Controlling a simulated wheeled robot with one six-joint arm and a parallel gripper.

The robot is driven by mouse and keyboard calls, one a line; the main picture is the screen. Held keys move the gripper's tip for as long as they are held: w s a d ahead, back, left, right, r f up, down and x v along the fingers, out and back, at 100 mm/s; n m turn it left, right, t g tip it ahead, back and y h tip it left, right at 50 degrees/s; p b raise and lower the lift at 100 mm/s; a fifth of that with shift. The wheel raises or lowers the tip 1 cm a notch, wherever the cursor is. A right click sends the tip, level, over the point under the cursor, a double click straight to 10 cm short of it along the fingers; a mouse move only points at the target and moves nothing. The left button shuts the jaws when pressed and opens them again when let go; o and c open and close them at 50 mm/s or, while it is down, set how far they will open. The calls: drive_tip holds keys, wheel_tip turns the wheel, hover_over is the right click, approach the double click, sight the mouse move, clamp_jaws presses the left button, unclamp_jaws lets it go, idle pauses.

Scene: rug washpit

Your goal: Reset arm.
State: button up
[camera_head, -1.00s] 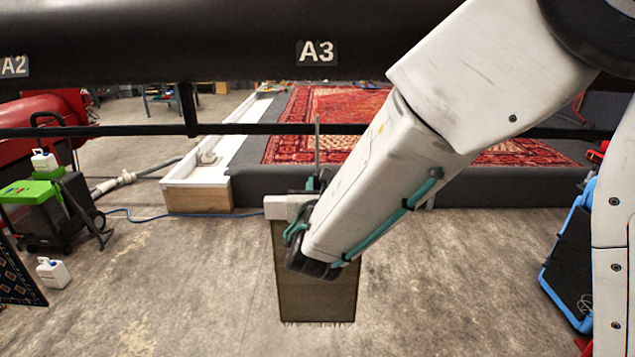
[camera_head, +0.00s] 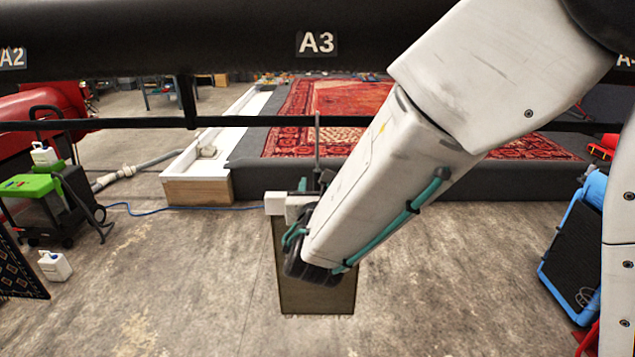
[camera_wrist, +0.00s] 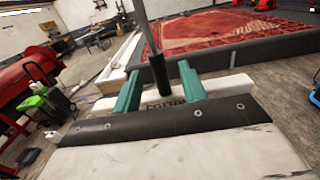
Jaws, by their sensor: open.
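My gripper (camera_wrist: 159,71) shows two teal fingers spread apart in the wrist view. A grey rod with a black lower end (camera_wrist: 158,72) shows between the fingers; I cannot tell whether it touches either. Behind them is a white bar (camera_wrist: 222,86) with partly covered lettering. In the head view my arm slants down-left, and my gripper (camera_head: 302,208) is largely hidden behind my wrist. The rod (camera_head: 317,150) rises behind my wrist.
A dark rail marked A3 (camera_head: 230,40) and a thinner bar (camera_head: 130,125) cross the front. Behind lies a red patterned rug (camera_head: 310,110) on a grey platform. A green-topped cart (camera_head: 35,190) stands left, a blue-edged black panel (camera_head: 575,250) right. Concrete floor between is mostly clear.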

drive_tip(key=s, duration=0.5)
drive_tip(key=s+d+f+m+g+h, duration=0.1)
drive_tip(key=s+d+m+g+h, duration=0.45)
drive_tip(key=d+m, duration=0.45)
drive_tip(key=s+d+f+m+g+h, duration=0.1)
drive_tip(key=s+d+m+g+h, duration=0.4)
drive_tip(key=d+m, duration=0.55)
drive_tip(key=s+d+r+m+g+y, duration=0.2)
drive_tip(key=s+m+g+y, duration=0.1)
drive_tip(key=s+m+y, duration=0.2)
drive_tip(key=s+d+r+m+g+y, duration=0.2)
drive_tip(key=s+m+y, duration=0.4)
drive_tip(key=s+m, duration=0.4)
drive_tip(key=shift+s+d+r+g, duration=0.2)
drive_tip(key=shift+s+d+g, duration=0.3)
drive_tip(key=shift+s, duration=0.45)
